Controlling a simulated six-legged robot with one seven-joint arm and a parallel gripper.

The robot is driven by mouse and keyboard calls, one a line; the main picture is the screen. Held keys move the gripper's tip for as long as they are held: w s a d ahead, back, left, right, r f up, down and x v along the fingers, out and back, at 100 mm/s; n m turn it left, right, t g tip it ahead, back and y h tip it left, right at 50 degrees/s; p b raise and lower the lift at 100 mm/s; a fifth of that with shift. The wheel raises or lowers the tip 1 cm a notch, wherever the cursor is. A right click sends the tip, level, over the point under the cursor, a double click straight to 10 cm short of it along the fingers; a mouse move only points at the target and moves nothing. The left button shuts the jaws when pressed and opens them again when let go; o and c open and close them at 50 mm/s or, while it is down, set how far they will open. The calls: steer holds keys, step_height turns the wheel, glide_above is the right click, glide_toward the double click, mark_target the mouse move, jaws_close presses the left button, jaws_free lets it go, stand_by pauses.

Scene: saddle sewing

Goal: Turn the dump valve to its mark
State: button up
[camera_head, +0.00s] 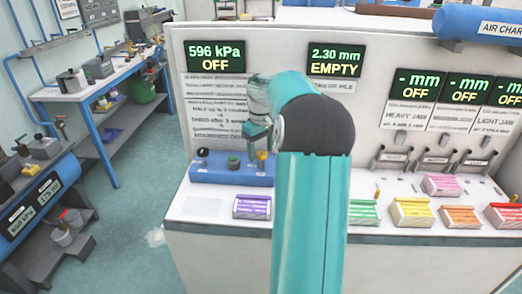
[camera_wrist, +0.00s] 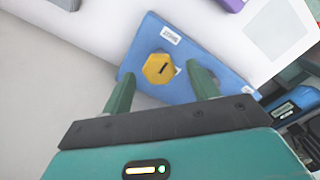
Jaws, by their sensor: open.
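A yellow hexagonal knob (camera_wrist: 158,69) with a dark slot-like line on its face sits on a blue block (camera_wrist: 140,46) in the wrist view; I take it as the dump valve. The line slants a little across the face. A white label (camera_wrist: 170,35) lies beside the knob, its text too small to read surely. My gripper (camera_wrist: 162,88) is open, one finger on each side of the knob's near side; I cannot tell if either touches. In the head view the yellow knob (camera_head: 262,156) shows at the right end of the blue block (camera_head: 222,174), just under my gripper (camera_head: 259,146).
A green knob (camera_head: 234,160) and a black knob (camera_head: 202,152) stand on the same block to the left. A purple tray (camera_head: 252,206) lies in front. A display (camera_head: 216,57) reads 596 kPa, OFF. The upright panel rises close behind the block.

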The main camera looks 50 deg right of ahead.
steer(key=shift+f, duration=0.3)
steer(key=c, duration=1)
